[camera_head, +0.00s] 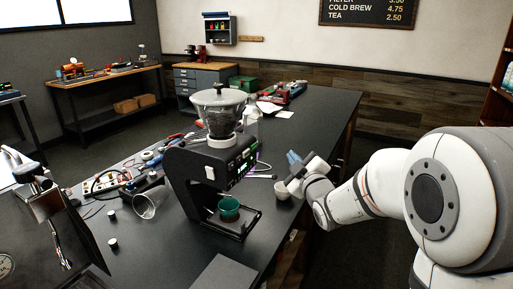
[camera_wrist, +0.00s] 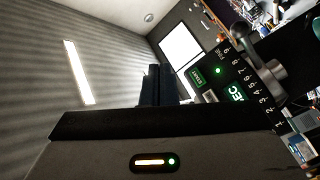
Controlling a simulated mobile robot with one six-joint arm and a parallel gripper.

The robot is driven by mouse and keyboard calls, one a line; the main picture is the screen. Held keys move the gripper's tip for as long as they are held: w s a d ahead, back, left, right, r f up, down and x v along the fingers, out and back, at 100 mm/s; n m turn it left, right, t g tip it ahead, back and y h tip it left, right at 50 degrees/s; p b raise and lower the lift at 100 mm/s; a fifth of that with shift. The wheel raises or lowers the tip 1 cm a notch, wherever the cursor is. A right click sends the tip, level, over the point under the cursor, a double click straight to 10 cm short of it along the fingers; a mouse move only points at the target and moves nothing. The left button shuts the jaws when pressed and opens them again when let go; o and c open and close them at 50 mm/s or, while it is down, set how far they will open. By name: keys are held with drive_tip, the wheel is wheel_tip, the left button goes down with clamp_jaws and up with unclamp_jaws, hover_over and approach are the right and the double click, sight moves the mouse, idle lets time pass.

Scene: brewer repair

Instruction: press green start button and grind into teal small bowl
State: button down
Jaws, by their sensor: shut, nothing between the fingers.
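The black grinder (camera_head: 182,165) stands on the dark bench, with a clear hopper (camera_head: 220,120) of dark beans on top. The teal small bowl (camera_head: 229,206) sits upright on the grinder's base under its spout. The green start button (camera_wrist: 198,78) shows on the grinder's panel in the wrist view, near a lit green display (camera_wrist: 236,92). My gripper (camera_head: 293,158) is shut and empty, to the right of the grinder's panel in the head view. In the wrist view its dark fingertips (camera_wrist: 160,72) are left of the button; whether they touch the panel cannot be told.
A clear vessel (camera_head: 148,204) lies left of the grinder among tools and cables. A metal machine (camera_head: 45,203) is at the far left. A dark slab (camera_head: 222,273) lies at the front.

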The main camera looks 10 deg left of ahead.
sight(254, 147)
drive_tip(key=shift+w+a+p, duration=0.1)
drive_tip(key=shift+w+a, duration=0.4)
drive_tip(key=shift+a, duration=0.85)
drive_tip(key=shift+w+a+p, duration=0.15)
drive_tip(key=shift+w+a, duration=0.35)
drive_tip(key=shift+a, duration=0.9)
drive_tip(key=shift+w+a+p, duration=0.1)
drive_tip(key=shift+w+a, duration=0.4)
drive_tip(key=shift+a, duration=0.85)
drive_tip(key=shift+a+f+b, duration=0.1)
drive_tip(key=shift+b, duration=0.25)
drive_tip(key=shift+w+a, duration=0.1)
drive_tip(key=shift+w+a+b, duration=0.1)
drive_tip(key=shift+a+b, duration=0.05)
drive_tip(key=shift+b, duration=0.15)
drive_tip(key=shift+w+a+b, duration=0.1)
drive_tip(key=shift+a+b, duration=0.25)
drive_tip(key=shift+d, duration=0.15)
drive_tip(key=shift+s+d+b, duration=0.3)
drive_tip(key=shift+d+b, duration=0.3)
drive_tip(key=shift+b, duration=0.05)
